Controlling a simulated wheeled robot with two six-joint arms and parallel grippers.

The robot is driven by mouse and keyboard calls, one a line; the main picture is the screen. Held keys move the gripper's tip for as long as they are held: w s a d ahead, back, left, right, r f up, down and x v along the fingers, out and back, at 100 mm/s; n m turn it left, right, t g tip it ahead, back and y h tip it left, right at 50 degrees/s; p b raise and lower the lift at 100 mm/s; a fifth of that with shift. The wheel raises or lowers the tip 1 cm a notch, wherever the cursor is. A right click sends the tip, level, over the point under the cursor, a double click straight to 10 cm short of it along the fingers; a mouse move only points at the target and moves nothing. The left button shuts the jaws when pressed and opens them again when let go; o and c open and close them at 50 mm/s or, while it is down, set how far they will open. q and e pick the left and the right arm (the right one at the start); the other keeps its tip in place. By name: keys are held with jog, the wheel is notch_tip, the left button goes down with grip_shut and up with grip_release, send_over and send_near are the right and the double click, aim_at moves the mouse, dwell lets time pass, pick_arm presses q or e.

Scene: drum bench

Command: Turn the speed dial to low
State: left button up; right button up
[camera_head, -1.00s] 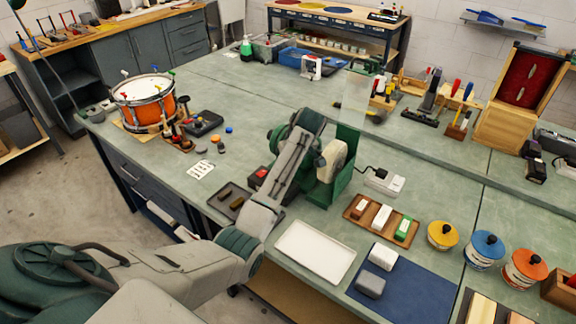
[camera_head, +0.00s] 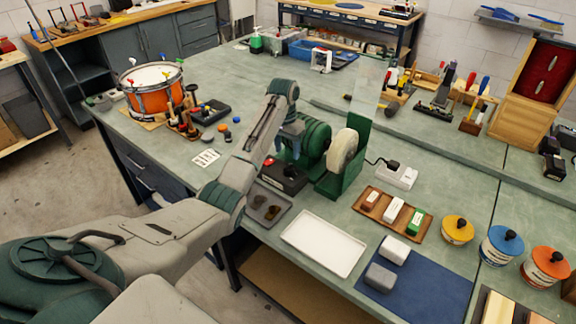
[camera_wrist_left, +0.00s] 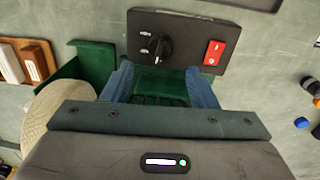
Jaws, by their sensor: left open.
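The speed dial (camera_wrist_left: 158,48) is a black knob on a dark control box (camera_wrist_left: 190,22), with small white labels to its left and a red switch (camera_wrist_left: 214,52) to its right. I cannot read the labels or tell the dial's setting. In the head view the control box (camera_head: 283,180) sits in front of the green grinder-like machine (camera_head: 315,136). My left gripper (camera_head: 291,140) is above the box, close to the machine. In the left wrist view its two blue fingers (camera_wrist_left: 160,84) are apart and empty, with the dial beyond them. My right gripper is not in view.
The machine's pale wheel (camera_head: 342,150) and green upright plate (camera_head: 362,120) stand right of the gripper. A dark tray (camera_head: 277,222) and a white tray (camera_head: 322,243) lie in front. A drum (camera_head: 153,88) stands at the left. The bench behind the machine has free room.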

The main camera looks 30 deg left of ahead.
aim_at(288, 166)
pick_arm(q)
jog(key=f+p, duration=0.1)
jog(key=f, duration=0.6)
jog(key=shift+d+f+p, duration=0.1)
jog(key=shift+d+p, duration=0.1)
jog(key=shift+p, duration=0.1)
